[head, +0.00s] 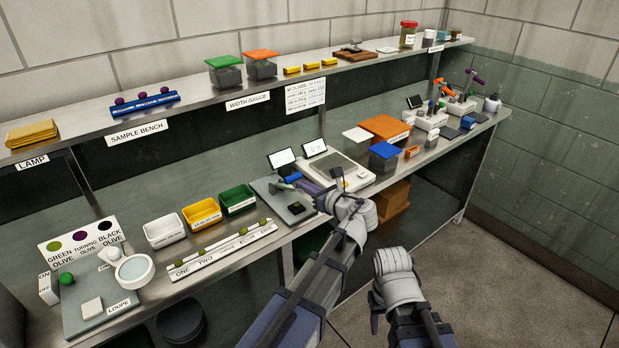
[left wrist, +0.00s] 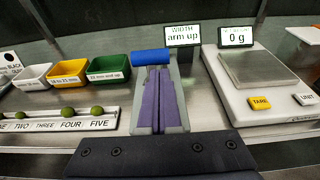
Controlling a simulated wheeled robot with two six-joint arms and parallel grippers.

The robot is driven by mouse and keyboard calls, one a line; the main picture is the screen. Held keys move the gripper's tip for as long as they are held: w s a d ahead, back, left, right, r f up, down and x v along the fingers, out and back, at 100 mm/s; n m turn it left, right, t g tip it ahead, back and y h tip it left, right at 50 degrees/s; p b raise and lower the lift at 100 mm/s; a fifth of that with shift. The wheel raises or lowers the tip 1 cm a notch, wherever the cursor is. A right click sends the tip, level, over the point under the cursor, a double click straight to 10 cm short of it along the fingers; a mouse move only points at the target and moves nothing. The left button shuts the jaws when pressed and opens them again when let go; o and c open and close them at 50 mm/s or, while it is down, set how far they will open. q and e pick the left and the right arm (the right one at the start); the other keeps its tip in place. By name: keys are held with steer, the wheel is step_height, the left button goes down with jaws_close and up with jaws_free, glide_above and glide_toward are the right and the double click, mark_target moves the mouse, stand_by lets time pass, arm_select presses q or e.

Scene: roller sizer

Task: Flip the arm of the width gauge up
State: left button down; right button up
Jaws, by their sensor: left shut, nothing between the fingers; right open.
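The width gauge (head: 270,190) is a dark grey plate on the bench with a small screen (head: 281,158) behind it. In the left wrist view its screen (left wrist: 182,35) reads "WIDTH arm up". The gauge arm's blue cylindrical end (left wrist: 151,57) lies crosswise at the purple fingertips of my left gripper (left wrist: 158,72); it shows small in the head view (head: 292,178). My left gripper (head: 303,183) is shut and empty, over the gauge. I cannot tell whether it touches the blue end. My right arm is at lower right; its fingers do not show.
Right of the gauge stands a scale (head: 337,170) reading 0 g. To the left are white (head: 164,231), yellow (head: 202,214) and green (head: 237,199) bins, with a numbered olive rail (head: 222,249) in front. A shelf (head: 190,85) runs above the bench.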

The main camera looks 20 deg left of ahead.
arm_select(q)
steer(key=w+a+r+g+h+p, duration=0.1)
steer(key=r+p, duration=0.1)
steer(key=p, duration=0.2)
steer(key=w+a+r+g+h+p, duration=0.1)
steer(key=r+p, duration=0.1)
steer(key=p, duration=0.2)
steer(key=w+a+r+g+h+p, duration=0.1)
steer(key=a+r+p, duration=0.1)
steer(key=p, duration=0.3)
steer(key=shift+w+r+h, duration=0.1)
steer(key=shift+r+h, duration=0.1)
steer(key=shift+h, duration=0.1)
steer(key=w+a+r+g+h+p, duration=0.1)
steer(key=w+a+g+h+p, duration=0.2)
steer(key=a+p, duration=0.4)
steer(key=shift+w+r+h+p, duration=0.4)
steer(key=shift+w+h+p, duration=0.25)
steer(key=shift+w, duration=0.5)
steer(key=d+p+v, duration=0.1)
steer(key=p+v, duration=0.9)
steer(key=v, duration=0.3)
steer(key=shift+s+f+p, duration=0.3)
steer(key=shift+s+p, duration=0.1)
